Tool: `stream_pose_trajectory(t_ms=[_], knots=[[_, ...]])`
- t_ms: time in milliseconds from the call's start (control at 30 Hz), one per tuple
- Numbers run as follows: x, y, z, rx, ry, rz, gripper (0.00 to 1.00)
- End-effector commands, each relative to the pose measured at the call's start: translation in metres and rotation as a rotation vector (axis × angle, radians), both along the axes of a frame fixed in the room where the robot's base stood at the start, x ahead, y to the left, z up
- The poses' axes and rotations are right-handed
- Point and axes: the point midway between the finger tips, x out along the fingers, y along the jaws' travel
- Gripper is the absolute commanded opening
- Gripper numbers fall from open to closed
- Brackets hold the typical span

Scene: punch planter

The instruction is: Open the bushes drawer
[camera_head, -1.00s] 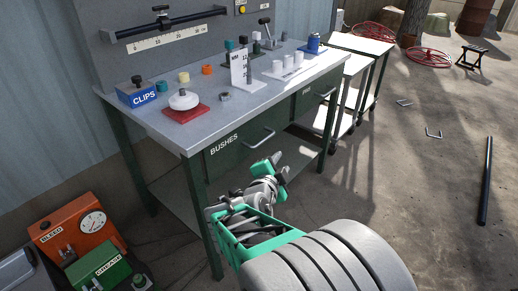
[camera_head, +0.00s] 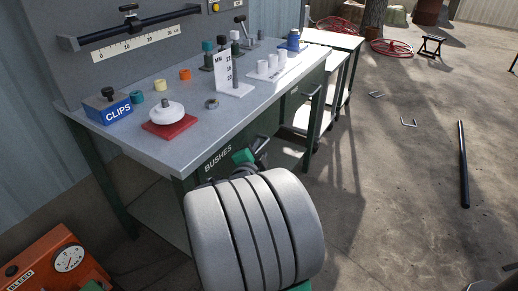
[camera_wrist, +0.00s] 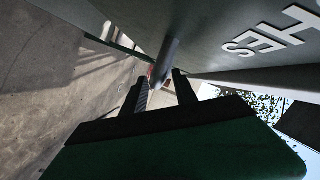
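The bushes drawer is the dark green drawer with the white BUSHES lettering (camera_head: 218,157), under the left part of the bench top; it looks closed. My gripper (camera_head: 254,150) is at the drawer front, mostly hidden behind my arm in the head view. In the wrist view, my gripper's two dark fingers (camera_wrist: 160,80) are apart. The grey drawer handle (camera_wrist: 165,62) shows in the gap around the fingertips, with the drawer front (camera_wrist: 215,48) along the right. I cannot tell whether either finger touches the handle.
The bench top (camera_head: 185,145) holds a blue CLIPS box (camera_head: 112,112), a white knob on a red base (camera_head: 166,114) and several small parts. A second drawer (camera_head: 305,92) is to the right. An orange BLEED unit (camera_head: 60,262) stands at lower left.

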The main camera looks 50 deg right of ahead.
Motion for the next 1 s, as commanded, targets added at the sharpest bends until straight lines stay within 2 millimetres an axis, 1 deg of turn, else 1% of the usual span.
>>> stream_pose_trajectory(t_ms=[33, 133, 400, 800, 1000], knots=[[0.002, -0.007, -0.003, 0.001, 0.001, -0.003, 0.34], [0.006, -0.015, -0.004, 0.0, 0.0, -0.002, 0.34], [0.006, -0.018, -0.004, -0.001, -0.001, -0.003, 0.33], [0.006, -0.018, -0.004, -0.001, 0.0, -0.003, 0.01], [0.006, -0.017, -0.004, -0.001, 0.0, -0.003, 0.0]])
